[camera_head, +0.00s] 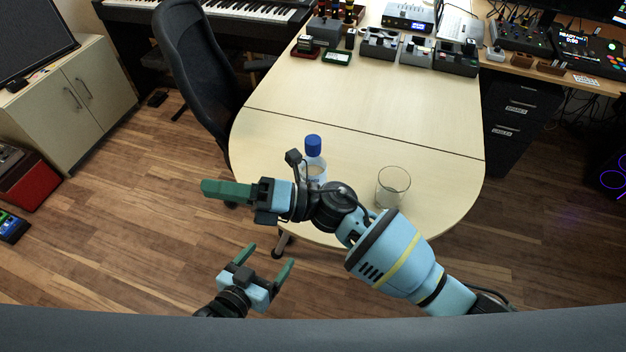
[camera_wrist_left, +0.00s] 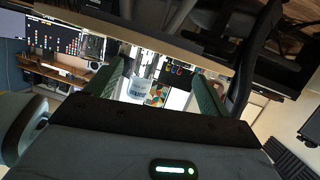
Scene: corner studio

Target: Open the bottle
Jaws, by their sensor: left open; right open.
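The bottle (camera_head: 317,169) stands upright on the table's near part, with its blue cap (camera_head: 313,143) on. My right arm hides its lower body. My right gripper (camera_head: 208,188) is left of the bottle, past the table's left edge, pointing left. It is seen side-on, its fingers overlapping, and nothing shows in it. My left gripper (camera_head: 266,260) is lower, in front of the table's near edge and over the floor. It is open and empty, its two green fingers apart. In the left wrist view, a small pale object (camera_wrist_left: 137,90) shows beyond the fingers; I cannot tell what it is.
An empty clear glass (camera_head: 392,183) stands right of the bottle, close to my right arm. The table (camera_head: 350,110) is bare in its middle. Several small devices and trays (camera_head: 415,48) stand at its far end. A dark chair (camera_head: 200,75) is at its left side.

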